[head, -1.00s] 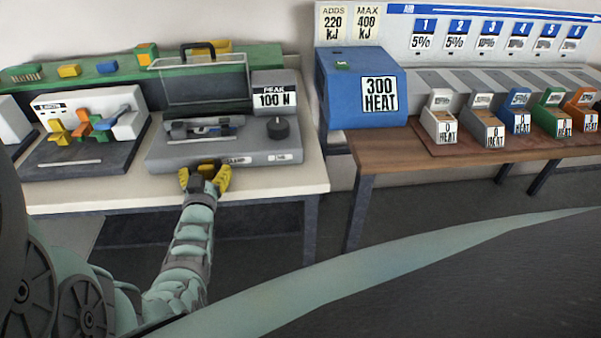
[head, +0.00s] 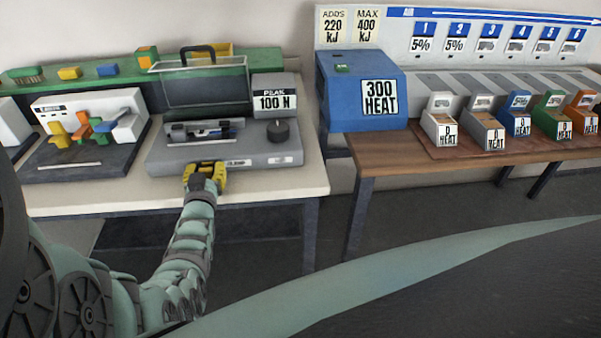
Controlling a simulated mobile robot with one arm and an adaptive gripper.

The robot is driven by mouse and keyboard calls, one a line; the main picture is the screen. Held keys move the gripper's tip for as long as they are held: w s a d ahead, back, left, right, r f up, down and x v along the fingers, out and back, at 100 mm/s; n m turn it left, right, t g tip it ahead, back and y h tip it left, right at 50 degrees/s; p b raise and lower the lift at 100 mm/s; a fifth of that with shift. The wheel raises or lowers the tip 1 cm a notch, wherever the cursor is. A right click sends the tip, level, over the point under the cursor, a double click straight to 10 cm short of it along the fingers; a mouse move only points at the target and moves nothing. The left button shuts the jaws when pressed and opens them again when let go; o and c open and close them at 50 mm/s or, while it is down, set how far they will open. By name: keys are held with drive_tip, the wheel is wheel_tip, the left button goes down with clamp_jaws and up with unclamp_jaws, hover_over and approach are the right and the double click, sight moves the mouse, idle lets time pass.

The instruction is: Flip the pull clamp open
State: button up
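The pull tester is a grey machine (head: 165,155) on the white table, with a "PEAK 100 N" display (head: 275,102), a dark knob (head: 278,130) and a raised clear guard with a black handle (head: 198,50). A clamp assembly (head: 200,131) with dark and blue parts sits in its top recess. A label on the front face, partly covered by my gripper, seems to read "CLAMP" (head: 238,162). My gripper (head: 206,168) has yellow fingers and is at the machine's front edge, by that label. Whether it touches anything, and the fingertip gap, cannot be made out.
A dark fixture (head: 60,160) with coloured blocks stands left of the machine. A green shelf (head: 110,82) with small blocks runs behind. A blue heat box (head: 350,90) and several labelled bins (head: 438,125) stand on the brown table to the right.

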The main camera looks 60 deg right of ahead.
sight(186, 166)
clamp_jaws()
drive_tip(key=w+a+p, duration=0.1)
drive_tip(key=w+a, duration=0.2)
drive_tip(key=shift+w+a, duration=0.15)
drive_tip(key=shift+w, duration=0.25)
drive_tip(key=shift+w+a+f, duration=0.1)
drive_tip(key=shift+a, duration=0.05)
drive_tip(key=shift+o, duration=2.3)
unclamp_jaws()
drive_tip(key=shift+w+a, duration=0.1)
drive_tip(key=shift+w, duration=0.05)
drive_tip(key=shift+o, duration=1.1)
